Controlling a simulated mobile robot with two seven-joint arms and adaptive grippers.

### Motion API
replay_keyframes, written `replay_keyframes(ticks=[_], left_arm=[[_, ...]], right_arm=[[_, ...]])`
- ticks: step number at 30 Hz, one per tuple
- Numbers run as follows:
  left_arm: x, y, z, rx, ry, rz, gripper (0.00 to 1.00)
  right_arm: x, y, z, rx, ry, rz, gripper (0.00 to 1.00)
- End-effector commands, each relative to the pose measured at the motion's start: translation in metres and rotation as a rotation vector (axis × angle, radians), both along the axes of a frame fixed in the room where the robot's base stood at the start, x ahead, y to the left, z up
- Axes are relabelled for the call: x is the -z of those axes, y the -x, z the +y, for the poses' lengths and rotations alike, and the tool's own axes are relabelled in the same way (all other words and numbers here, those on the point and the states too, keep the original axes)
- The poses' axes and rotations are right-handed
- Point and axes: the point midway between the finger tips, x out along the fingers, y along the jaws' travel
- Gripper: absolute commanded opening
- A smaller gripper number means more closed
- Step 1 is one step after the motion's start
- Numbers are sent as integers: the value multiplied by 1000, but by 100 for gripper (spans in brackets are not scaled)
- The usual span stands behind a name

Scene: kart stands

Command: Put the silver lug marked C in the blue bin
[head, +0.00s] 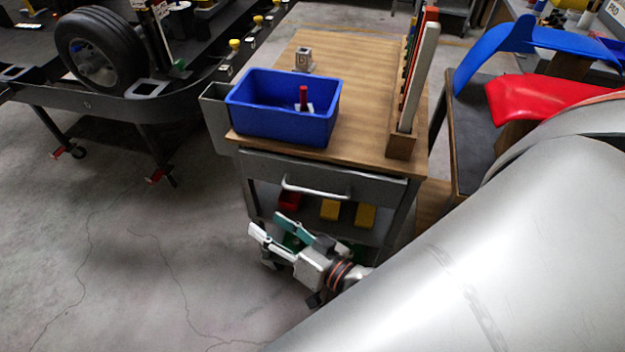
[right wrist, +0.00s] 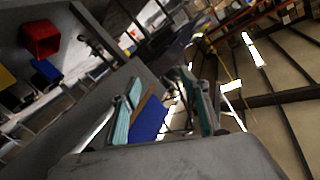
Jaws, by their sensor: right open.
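The blue bin (head: 280,127) stands on the wooden top of a cart (head: 345,62). A red post (head: 303,97) on a pale base is inside the bin. A small silver lug (head: 303,60) stands upright on the cart top just behind the bin; its dark mark is too small to read surely. My right gripper (head: 264,224) is open and empty, in front of the cart and below its top. In the right wrist view its fingers (right wrist: 163,98) are apart, with a blue surface, likely the bin, beyond them. My left gripper is not in view.
A wooden rack (head: 401,146) with upright coloured boards stands on the cart's right side. The drawer handle (head: 316,188) and a lower shelf with red and yellow boxes face me. A wheeled kart stand (head: 150,106) is at left. Floor between is clear.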

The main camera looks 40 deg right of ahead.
Motion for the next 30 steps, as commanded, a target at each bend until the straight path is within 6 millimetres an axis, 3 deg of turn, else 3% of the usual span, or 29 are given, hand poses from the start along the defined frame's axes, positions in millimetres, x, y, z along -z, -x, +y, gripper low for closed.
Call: replay_keyframes(ticks=[1, 3, 6, 9, 12, 19, 27, 30], left_arm=[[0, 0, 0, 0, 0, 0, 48], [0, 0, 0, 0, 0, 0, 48], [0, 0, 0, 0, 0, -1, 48], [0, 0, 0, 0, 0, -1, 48], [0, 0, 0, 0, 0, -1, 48], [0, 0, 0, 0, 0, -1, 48], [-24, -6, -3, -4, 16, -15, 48], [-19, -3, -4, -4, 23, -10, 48]], right_arm=[[41, 16, -4, -35, 154, 72, 45], [86, 37, -13, -80, 341, 153, 45], [132, 63, -30, -133, 540, 241, 45], [156, 79, -42, -165, 654, 294, 45], [166, 86, -48, -179, 703, 317, 45], [167, 87, -49, -180, 709, 317, 45], [149, 87, -45, -180, 689, 316, 45], [153, 89, -44, -181, 686, 320, 45]])
